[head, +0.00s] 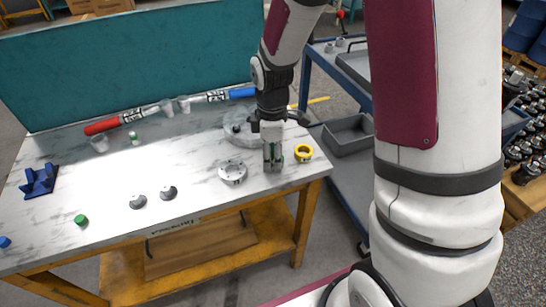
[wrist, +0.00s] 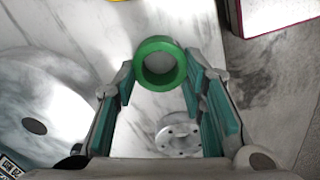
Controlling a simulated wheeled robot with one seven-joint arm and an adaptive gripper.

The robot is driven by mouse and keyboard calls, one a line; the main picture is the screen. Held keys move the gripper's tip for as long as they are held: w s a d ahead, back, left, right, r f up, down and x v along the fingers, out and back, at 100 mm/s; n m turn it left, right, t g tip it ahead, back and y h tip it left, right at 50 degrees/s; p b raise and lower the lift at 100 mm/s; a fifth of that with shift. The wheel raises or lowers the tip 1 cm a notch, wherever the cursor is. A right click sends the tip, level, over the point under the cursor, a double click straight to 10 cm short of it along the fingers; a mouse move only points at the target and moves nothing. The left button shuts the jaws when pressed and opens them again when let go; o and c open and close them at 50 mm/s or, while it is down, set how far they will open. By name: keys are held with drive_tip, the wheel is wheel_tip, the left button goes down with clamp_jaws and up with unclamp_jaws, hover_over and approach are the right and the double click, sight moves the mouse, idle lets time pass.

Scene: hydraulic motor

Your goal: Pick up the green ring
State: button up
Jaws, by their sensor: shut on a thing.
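The green ring (wrist: 158,43) sits between my fingertips in the wrist view, with its hole facing the camera. My gripper (wrist: 160,75) is shut on it, one finger pad on each side. The ring looks larger than the flange below it, so it seems to be above the tabletop; I cannot tell how high. In the head view my gripper (head: 273,160) points down over the right part of the marble table, between the silver flange and the yellow ring. The ring itself is hard to make out there.
A silver flange (head: 232,173) lies left of my gripper, a yellow ring (head: 303,152) right of it. A clear round part (head: 238,132) is behind. Two grey parts, a green cap (head: 81,220) and a blue holder (head: 40,181) stand further left. A teal panel (head: 130,60) closes the back.

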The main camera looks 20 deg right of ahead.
drive_tip(key=shift+r, duration=0.7)
wheel_tip(320, 180, up, 2)
drive_tip(key=shift+s+r, duration=0.1)
drive_tip(key=shift+s, duration=0.05)
drive_tip(key=s+r+p, duration=0.1)
drive_tip(key=s+p, duration=0.3)
drive_tip(key=s, duration=0.9)
drive_tip(key=shift+r, duration=0.25)
drive_tip(key=shift+s+p, duration=0.1)
drive_tip(key=shift+p, duration=0.45)
drive_tip(key=shift+d+r+p, duration=0.1)
drive_tip(key=shift+r+p, duration=0.05)
drive_tip(key=shift+p, duration=0.35)
drive_tip(key=s+p, duration=0.2)
drive_tip(key=p, duration=0.5)
drive_tip(key=shift+s+f, duration=0.15)
drive_tip(key=shift+f, duration=0.05)
